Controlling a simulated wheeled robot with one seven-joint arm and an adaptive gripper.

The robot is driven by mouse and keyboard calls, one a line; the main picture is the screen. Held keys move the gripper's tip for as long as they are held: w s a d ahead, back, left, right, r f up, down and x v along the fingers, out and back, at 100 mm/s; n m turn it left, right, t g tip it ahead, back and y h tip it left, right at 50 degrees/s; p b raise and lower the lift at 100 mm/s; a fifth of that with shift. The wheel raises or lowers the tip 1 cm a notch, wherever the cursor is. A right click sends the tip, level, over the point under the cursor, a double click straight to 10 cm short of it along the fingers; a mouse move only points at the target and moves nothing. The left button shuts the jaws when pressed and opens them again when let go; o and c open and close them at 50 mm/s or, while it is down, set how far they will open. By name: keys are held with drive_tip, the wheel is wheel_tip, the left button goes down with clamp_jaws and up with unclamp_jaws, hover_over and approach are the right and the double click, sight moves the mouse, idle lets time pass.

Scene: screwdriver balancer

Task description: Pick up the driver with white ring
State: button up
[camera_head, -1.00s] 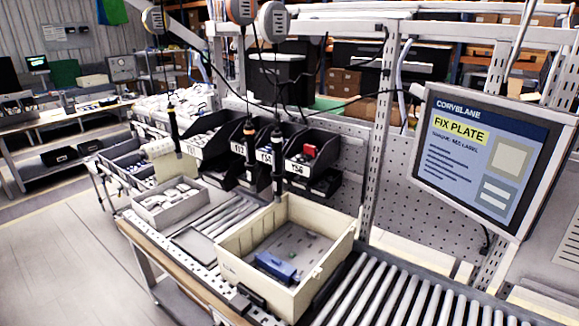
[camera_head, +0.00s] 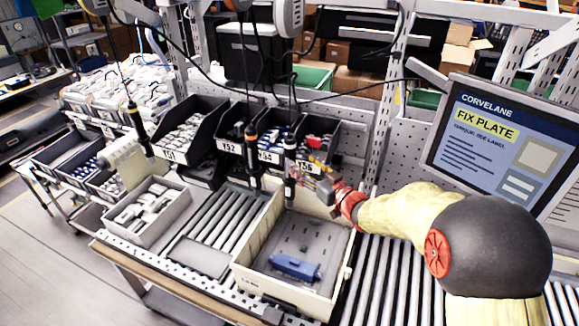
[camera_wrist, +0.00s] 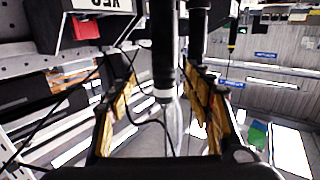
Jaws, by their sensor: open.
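The driver with white ring (camera_head: 290,170) hangs upright on a cable above the back of the cream crate, the rightmost of three hanging drivers. My gripper (camera_head: 312,182) reaches in from the right, its fingers close to this driver. In the wrist view my gripper (camera_wrist: 160,105) is open, with one finger on each side of the picture. The dark driver body (camera_wrist: 163,60) with a pale ring shows between them, with visible gaps to both sides. I cannot tell whether its body is fully between the fingertips in depth.
A second driver (camera_head: 252,155) with an orange ring hangs just left of it; another (camera_head: 136,125) hangs farther left. Black bins (camera_head: 200,125) stand behind. The cream crate (camera_head: 262,225) below holds a blue part (camera_head: 296,266). A roller conveyor (camera_head: 385,275) runs right.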

sight(293, 156)
drive_tip(key=shift+w+a, duration=0.1)
drive_tip(key=shift+a, duration=0.25)
drive_tip(key=shift+w+a+f+y, duration=0.15)
drive_tip(key=shift+w+a+y, duration=0.15)
drive_tip(key=shift+w+a, duration=0.35)
drive_tip(key=p+x, duration=0.1)
drive_tip(key=x, duration=0.4)
drive_tip(key=shift+w, duration=0.35)
drive_tip(key=shift+c, duration=1.2)
clamp_jaws()
drive_tip(key=shift+r, duration=0.25)
